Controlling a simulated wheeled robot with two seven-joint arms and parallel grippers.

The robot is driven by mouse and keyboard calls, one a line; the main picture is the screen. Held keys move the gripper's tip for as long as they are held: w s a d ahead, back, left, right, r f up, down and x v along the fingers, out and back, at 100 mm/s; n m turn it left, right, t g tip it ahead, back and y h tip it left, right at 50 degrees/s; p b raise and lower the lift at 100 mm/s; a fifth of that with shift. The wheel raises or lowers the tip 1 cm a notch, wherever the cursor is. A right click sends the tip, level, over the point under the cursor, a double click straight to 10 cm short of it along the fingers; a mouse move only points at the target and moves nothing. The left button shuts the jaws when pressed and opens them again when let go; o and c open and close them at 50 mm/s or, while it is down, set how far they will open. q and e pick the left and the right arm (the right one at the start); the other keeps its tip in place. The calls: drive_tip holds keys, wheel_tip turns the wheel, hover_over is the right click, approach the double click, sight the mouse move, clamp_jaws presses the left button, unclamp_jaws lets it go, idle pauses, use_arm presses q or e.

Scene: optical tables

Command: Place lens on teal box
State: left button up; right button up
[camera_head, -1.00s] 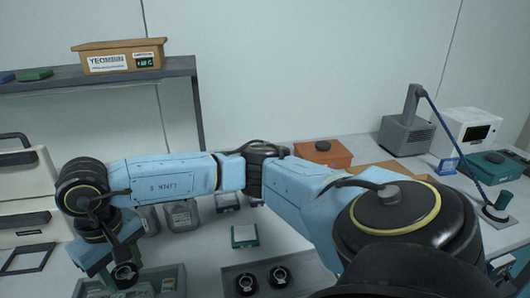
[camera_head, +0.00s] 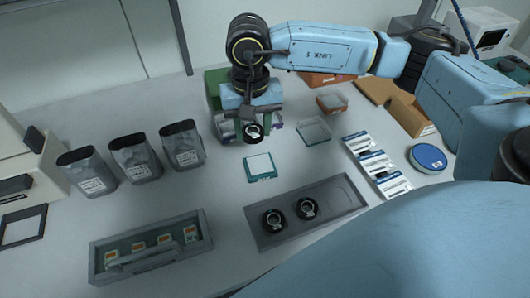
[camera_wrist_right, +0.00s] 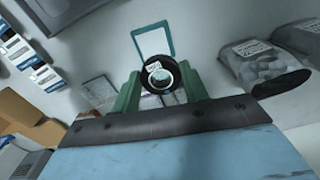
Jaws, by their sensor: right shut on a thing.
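My right gripper (camera_head: 252,128) is shut on a lens (camera_head: 253,133) in a black ring mount. In the right wrist view the lens (camera_wrist_right: 161,76) sits between the green fingers of the gripper (camera_wrist_right: 160,88). The small teal box (camera_head: 260,167) with a pale top stands on the table, just in front of the gripper in the head view. It also shows just beyond the lens in the wrist view (camera_wrist_right: 153,42). The lens appears apart from the box; its exact height is hard to tell. My left gripper is not in view.
A grey tray (camera_head: 346,192) with two black ring-mounted lenses lies in front. A grey slide tray (camera_head: 103,264) is at left front. Several grey bags (camera_head: 136,158) stand left. Blue-white boxes (camera_head: 371,161) and a blue round container (camera_head: 428,157) are right. Table around the teal box is clear.

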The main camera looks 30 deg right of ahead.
sight(259, 132)
drive_tip(key=shift+s+d+f+m, duration=0.45)
drive_tip(key=shift+d+m, duration=0.1)
drive_tip(key=shift+m, duration=0.25)
wheel_tip(259, 132, down, 3)
wheel_tip(259, 132, down, 6)
drive_tip(key=shift+w+f, duration=0.1)
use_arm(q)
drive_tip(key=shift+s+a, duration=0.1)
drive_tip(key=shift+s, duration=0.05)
use_arm(e)
drive_tip(key=o, duration=1)
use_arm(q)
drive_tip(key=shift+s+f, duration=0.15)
